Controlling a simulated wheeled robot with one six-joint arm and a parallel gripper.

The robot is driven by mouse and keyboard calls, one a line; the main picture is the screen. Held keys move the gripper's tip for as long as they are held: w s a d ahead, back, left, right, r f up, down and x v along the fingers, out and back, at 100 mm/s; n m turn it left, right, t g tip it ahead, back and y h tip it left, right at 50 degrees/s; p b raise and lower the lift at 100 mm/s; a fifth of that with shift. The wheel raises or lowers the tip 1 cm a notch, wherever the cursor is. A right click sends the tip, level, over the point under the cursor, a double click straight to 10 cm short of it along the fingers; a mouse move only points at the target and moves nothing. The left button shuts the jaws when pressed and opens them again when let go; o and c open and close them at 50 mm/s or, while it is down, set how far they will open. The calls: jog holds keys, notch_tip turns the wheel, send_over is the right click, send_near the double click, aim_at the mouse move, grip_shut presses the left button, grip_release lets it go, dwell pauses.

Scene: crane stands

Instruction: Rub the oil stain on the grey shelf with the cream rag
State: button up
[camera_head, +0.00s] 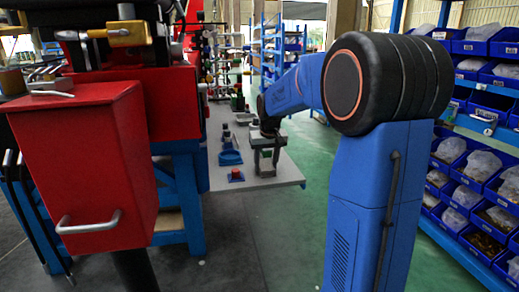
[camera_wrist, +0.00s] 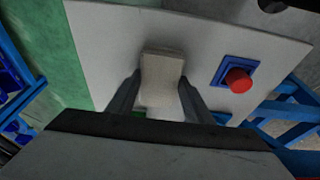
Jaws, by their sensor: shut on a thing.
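The grey shelf (camera_head: 288,173) sticks out to the right of the blue frame; its pale top (camera_wrist: 105,40) fills much of the wrist view. My gripper (camera_wrist: 160,82) is shut on the cream rag (camera_wrist: 162,68), a small pale block-like pad between the two dark fingers. In the head view my gripper (camera_head: 266,156) is over the near right part of the shelf, pointing down. I cannot tell whether the rag touches the shelf. No oil stain shows clearly in either view; the rag and my gripper hide part of the surface.
A red button on a blue base (camera_wrist: 237,80) is right of the rag in the wrist view. A red cabinet (camera_head: 85,165) is at left, racks of blue bins (camera_head: 480,160) at right.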

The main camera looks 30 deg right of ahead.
jog(key=shift+w+a, duration=0.1)
jog(key=shift+a, duration=0.3)
jog(key=shift+a+r, duration=0.1)
jog(key=shift+a, duration=0.15)
jog(key=shift+d+r, duration=0.1)
jog(key=shift+r, duration=3.9)
